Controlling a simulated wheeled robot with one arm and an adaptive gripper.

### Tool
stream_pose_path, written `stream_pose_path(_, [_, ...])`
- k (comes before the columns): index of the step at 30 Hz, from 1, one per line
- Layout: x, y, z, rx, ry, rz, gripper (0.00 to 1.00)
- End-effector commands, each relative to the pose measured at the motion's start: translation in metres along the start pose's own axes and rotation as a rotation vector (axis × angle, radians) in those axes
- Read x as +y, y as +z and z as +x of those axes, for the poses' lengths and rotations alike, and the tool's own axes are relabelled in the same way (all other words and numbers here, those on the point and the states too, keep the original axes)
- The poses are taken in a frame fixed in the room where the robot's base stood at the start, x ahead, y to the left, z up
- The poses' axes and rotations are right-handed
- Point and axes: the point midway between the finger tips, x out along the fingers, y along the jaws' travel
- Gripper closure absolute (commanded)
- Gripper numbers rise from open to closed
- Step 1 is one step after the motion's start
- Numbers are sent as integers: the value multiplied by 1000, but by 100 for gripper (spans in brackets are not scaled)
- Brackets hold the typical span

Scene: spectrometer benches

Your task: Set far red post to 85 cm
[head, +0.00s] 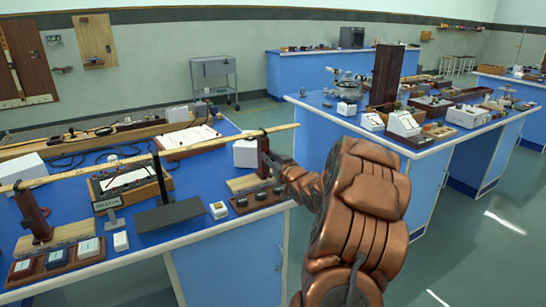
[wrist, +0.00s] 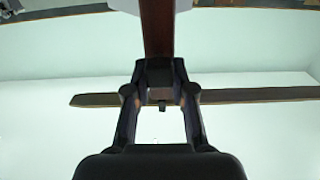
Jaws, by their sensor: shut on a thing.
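The far red post (head: 263,157) stands upright near the right end of the blue bench, on a pale wooden block (head: 243,183). A long wooden stick (head: 130,163) runs across it and across the near red post (head: 33,213) at the left. My gripper (head: 279,170) reaches the far post from the right and is shut on it. In the wrist view the dark red post (wrist: 157,30) runs up from between the fingertips (wrist: 160,78). My arm hides nothing of the near post. A small display (head: 107,202) stands in front of the stick; its figures are too small to read.
A dark upright stand with a flat plate (head: 170,214) is midway along the stick. A tray of dark knobs (head: 255,200) lies just below the far post. A white box (head: 245,153) is behind it. A second blue bench (head: 420,145) is to the right.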

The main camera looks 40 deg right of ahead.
Motion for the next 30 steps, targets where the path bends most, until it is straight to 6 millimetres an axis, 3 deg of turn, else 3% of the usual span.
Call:
stream_pose_path(2, [-1, -1, 0, 3, -2, -1, 100])
stream_pose_path(3, [-1, -1, 0, 3, -1, -2, 75])
stream_pose_path(10, [0, -1, 0, 2, 0, -1, 51])
stream_pose_path(22, [2, 0, -4, 1, 2, -1, 50])
stream_pose_path(30, [2, -1, -39, 1, 4, -1, 50])
